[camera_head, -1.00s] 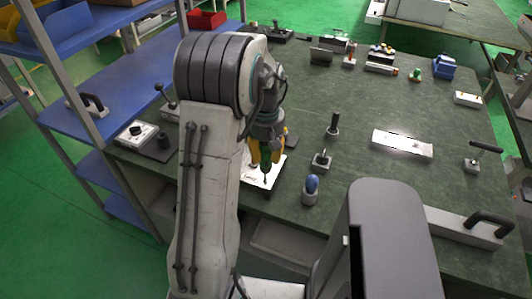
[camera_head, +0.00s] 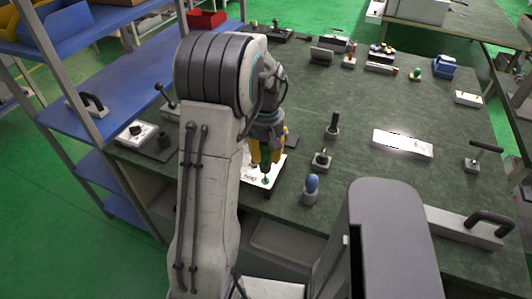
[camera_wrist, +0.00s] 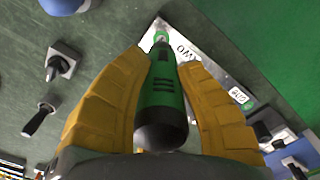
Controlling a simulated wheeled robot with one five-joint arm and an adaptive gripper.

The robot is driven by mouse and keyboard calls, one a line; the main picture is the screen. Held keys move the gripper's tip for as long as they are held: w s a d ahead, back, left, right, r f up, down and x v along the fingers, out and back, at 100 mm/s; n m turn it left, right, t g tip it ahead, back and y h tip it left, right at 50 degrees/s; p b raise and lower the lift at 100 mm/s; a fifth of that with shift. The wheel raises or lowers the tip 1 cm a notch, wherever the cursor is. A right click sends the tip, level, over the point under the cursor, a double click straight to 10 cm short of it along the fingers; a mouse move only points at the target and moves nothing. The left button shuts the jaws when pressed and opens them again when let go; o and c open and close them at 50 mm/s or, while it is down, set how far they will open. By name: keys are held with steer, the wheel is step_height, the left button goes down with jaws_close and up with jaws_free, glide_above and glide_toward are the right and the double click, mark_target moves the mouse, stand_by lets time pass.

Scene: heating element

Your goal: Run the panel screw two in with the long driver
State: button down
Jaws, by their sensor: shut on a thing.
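My gripper (camera_head: 266,160) is shut on the green-handled long driver (camera_wrist: 163,90). Its two yellow fingers (camera_wrist: 164,75) clasp the handle from both sides in the wrist view. The driver points down at the white panel (camera_wrist: 203,66), with its lower end over or on it. The panel (camera_head: 277,170) lies near the front edge of the bench, partly hidden by my arm and gripper. A small green mark shows at the driver's lower end. Panel screw two cannot be made out, and I cannot tell whether the tip touches it.
A blue-topped tool in a grey holder (camera_head: 311,189) stands right of the panel. Small holders (camera_head: 321,159) and (camera_head: 333,125) stand behind it. A white plate (camera_head: 403,144) lies farther right. A blue shelf (camera_head: 95,118) is at left. Bare green bench top separates these.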

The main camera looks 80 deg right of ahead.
steer(key=shift+r+p, duration=1.85)
steer(key=shift+r, duration=0.7)
